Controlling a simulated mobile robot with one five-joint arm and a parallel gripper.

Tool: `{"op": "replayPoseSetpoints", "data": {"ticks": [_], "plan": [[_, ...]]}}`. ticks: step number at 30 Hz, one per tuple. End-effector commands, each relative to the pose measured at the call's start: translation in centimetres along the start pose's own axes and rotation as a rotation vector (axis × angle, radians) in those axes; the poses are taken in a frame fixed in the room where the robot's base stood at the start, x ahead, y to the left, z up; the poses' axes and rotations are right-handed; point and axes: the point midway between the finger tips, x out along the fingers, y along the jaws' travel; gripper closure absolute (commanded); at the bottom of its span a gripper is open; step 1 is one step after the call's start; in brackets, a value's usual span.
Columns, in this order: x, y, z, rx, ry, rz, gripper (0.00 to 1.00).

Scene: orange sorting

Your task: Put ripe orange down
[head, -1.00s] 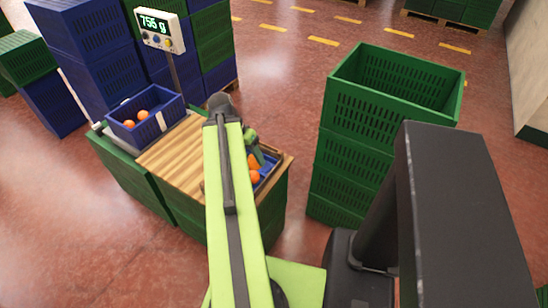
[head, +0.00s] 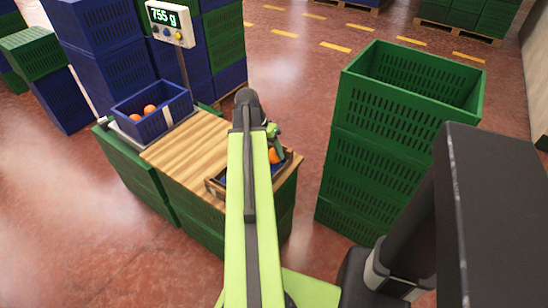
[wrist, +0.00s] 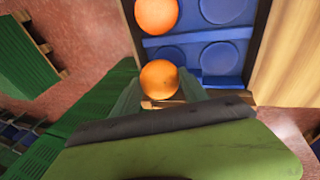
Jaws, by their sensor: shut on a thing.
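My gripper (head: 273,143) is shut on an orange, the ripe orange (wrist: 160,78), which sits between the green fingers in the wrist view. In the head view an orange (head: 274,156) shows just below the fingers, at the right end of the wooden table. A wood-rimmed tray (head: 213,185) lies there, partly hidden by my arm. Its blue insert with round pockets (wrist: 221,56) shows in the wrist view. Another orange (wrist: 156,14) sits in one pocket, and the other visible pockets are empty. The held orange overlaps the tray's near edge in the wrist view; its height cannot be told.
A blue crate (head: 139,131) with two oranges (head: 150,110) stands on a scale at the table's left end; its display (head: 162,16) reads 755 g. Tall stacked green crates (head: 390,117) stand close on the right. The tabletop (head: 187,143) between is bare.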

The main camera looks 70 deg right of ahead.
Motion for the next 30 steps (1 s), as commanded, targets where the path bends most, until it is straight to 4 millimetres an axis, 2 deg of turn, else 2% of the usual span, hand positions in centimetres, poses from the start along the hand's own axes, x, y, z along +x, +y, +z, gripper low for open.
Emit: {"op": "replayPoseSetpoints", "data": {"ticks": [1, 3, 11, 15, 16, 18, 21, 30], "plan": [[1.9, -0.4, 0.2, 0.003, -0.001, 0.001, 0.92], [2.9, -0.6, 0.2, 0.006, -0.002, 0.001, 0.92], [2.6, -0.3, -0.1, 0.01, -0.003, 0.002, 0.92], [3.2, -0.3, -0.1, 0.012, -0.004, 0.002, 0.92], [3.1, -0.3, -0.1, 0.012, -0.004, 0.002, 0.46], [3.0, -0.2, -0.1, 0.013, -0.004, 0.002, 0.37], [3.0, -0.2, -0.1, 0.013, -0.004, 0.002, 0.27], [2.8, -0.1, -0.2, 0.014, -0.005, 0.002, 0.27]]}}
